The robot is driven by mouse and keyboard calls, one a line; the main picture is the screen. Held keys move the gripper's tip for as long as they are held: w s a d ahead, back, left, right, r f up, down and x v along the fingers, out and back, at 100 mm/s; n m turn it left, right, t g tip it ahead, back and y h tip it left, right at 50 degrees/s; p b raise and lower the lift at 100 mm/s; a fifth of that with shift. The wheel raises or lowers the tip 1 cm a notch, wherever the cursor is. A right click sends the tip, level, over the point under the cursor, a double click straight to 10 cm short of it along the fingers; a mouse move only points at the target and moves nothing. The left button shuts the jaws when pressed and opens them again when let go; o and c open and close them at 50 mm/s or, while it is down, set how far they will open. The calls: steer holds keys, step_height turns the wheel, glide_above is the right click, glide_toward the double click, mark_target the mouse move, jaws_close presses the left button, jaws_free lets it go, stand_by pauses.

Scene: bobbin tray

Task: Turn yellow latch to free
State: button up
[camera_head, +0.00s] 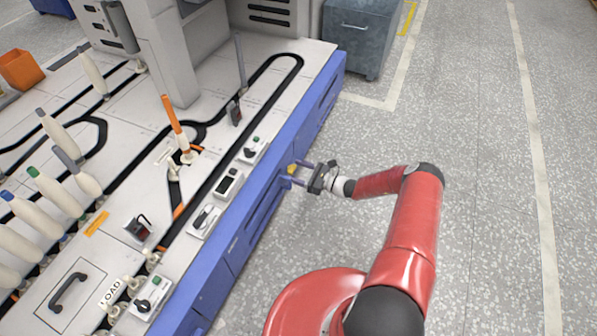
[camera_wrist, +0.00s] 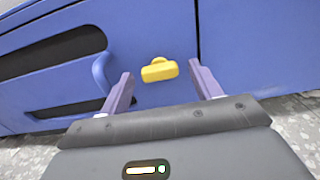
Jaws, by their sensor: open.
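The yellow latch (camera_wrist: 159,70) sits on the blue front panel of the machine, between my two fingertips as seen in the wrist view. In the head view the latch (camera_head: 292,169) is a small yellow spot on the blue side, partly behind my fingers. My gripper (camera_head: 294,173) is open, its purple fingers pointing at the panel. In the wrist view my gripper (camera_wrist: 160,84) has one finger on each side of the latch, with gaps to both. I cannot tell whether the fingertips touch the panel.
A blue handle (camera_wrist: 104,82) and a dark recessed slot (camera_wrist: 50,55) lie left of the latch. A vertical panel seam runs to its right. The white machine top (camera_head: 290,85) carries bobbins and switches. A grey cabinet (camera_head: 362,35) stands behind. The speckled floor at right is clear.

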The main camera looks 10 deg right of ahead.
steer(key=c, duration=1)
steer(key=shift+n, duration=0.4)
steer(key=n+b, duration=0.3)
steer(key=n, duration=0.5)
steer(key=n+b, duration=0.1)
steer(key=n, duration=0.3)
steer(key=shift+n, duration=0.4)
steer(key=n+b, duration=0.1)
steer(key=n, duration=0.3)
steer(key=shift+n, duration=0.3)
